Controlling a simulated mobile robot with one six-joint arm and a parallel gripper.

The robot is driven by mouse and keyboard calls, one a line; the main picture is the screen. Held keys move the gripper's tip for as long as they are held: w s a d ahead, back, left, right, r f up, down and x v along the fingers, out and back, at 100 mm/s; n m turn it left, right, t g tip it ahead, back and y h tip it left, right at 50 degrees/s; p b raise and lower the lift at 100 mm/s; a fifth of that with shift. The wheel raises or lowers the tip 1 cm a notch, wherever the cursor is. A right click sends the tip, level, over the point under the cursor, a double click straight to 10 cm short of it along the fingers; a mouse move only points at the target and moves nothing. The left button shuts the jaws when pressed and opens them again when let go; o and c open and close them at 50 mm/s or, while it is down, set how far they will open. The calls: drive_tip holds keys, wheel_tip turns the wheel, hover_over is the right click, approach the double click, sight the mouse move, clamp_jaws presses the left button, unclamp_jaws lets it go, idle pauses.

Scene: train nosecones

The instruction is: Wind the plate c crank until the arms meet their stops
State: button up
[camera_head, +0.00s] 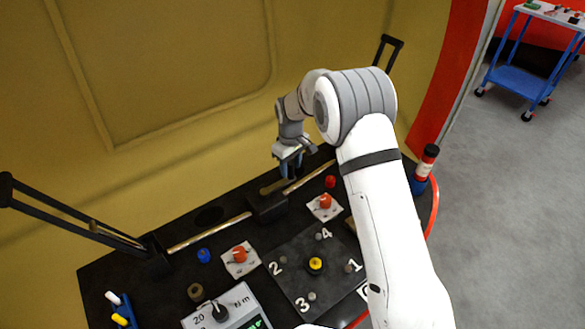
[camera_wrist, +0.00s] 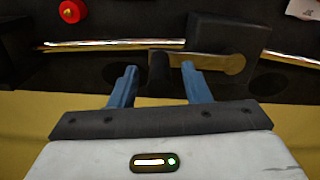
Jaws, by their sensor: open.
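In the wrist view, a brass crank arm (camera_wrist: 215,62) with an upright black knob (camera_wrist: 159,72) extends from a black gearbox block (camera_wrist: 228,35). The block also shows in the head view (camera_head: 267,208). My gripper (camera_wrist: 158,68) is open, one blue finger on each side of the knob with gaps showing. I cannot tell how far down the fingers reach. In the head view my gripper (camera_head: 297,168) is over the bench's back edge by the wall. Metal shafts run left (camera_head: 210,232) and right (camera_head: 308,178) from the block. A left black arm (camera_head: 80,217) and a right black arm (camera_head: 388,52) stand raised.
The dark bench carries a numbered plate (camera_head: 290,270) with a yellow-centred knob, red knobs on white plates (camera_head: 240,260), a blue knob (camera_head: 204,256) and a grey dial box (camera_head: 222,310). A red-and-blue bottle (camera_head: 425,170) stands right. The yellow wall (camera_head: 170,70) is close behind.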

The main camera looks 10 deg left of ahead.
drive_tip(key=shift+f, duration=0.7)
clamp_jaws()
